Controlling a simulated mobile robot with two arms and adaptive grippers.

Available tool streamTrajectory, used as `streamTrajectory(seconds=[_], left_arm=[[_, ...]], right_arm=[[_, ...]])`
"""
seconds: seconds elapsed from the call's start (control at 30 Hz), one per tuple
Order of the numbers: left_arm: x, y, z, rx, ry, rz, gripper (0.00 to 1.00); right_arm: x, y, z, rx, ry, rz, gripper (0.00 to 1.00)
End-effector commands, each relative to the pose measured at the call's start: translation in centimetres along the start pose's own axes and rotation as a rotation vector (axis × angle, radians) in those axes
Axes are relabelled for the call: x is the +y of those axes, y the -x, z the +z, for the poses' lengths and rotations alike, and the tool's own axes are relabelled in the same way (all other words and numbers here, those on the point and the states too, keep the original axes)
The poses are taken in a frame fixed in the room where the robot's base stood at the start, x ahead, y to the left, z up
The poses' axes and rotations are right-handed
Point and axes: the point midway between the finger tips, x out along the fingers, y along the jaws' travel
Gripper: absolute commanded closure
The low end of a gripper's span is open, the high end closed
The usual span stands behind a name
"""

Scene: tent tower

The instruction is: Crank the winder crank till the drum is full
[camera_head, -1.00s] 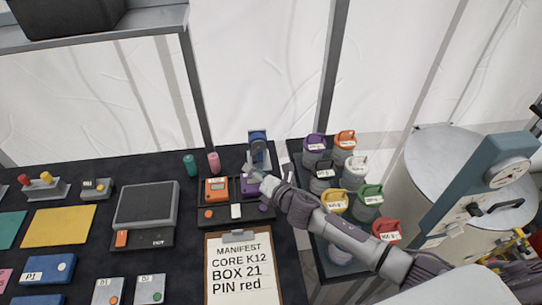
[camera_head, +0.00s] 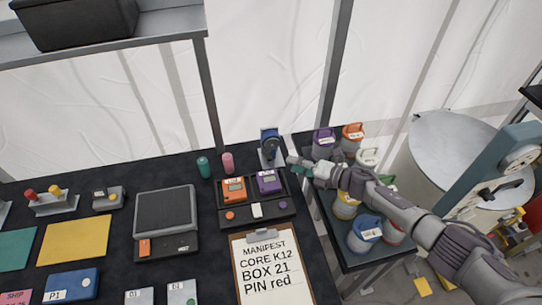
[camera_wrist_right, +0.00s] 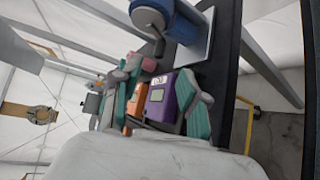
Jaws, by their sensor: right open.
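The winder (camera_head: 269,147), a small blue and grey device, stands at the back right of the black table. My left gripper is not in view.
An orange meter (camera_head: 233,190) and a purple meter (camera_head: 268,182) sit in a dark tray in front of the winder. A pink cylinder (camera_head: 228,162) and a green one (camera_head: 203,167) stand left of it. Several lidded jars (camera_head: 365,234) crowd the right side, under my arm.

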Motion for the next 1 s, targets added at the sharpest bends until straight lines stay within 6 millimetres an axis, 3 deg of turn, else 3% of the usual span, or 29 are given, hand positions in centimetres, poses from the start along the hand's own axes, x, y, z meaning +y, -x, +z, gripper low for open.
streamTrajectory(seconds=[0.1, 0.5, 0.73, 1.0], left_arm=[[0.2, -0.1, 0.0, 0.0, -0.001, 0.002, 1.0], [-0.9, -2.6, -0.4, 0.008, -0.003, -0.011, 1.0], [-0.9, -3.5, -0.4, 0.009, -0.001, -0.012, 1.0], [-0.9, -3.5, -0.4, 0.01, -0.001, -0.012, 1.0]], right_arm=[[0.2, -2.4, 0.0, 0.0, -0.001, 0.003, 0.57], [-0.3, -8.8, -0.1, 0.0, 0.002, 0.001, 0.57], [-0.1, -10.4, -0.1, -0.001, 0.002, 0.0, 0.57], [0.0, -10.5, 0.0, 0.0, 0.002, 0.0, 0.57]])
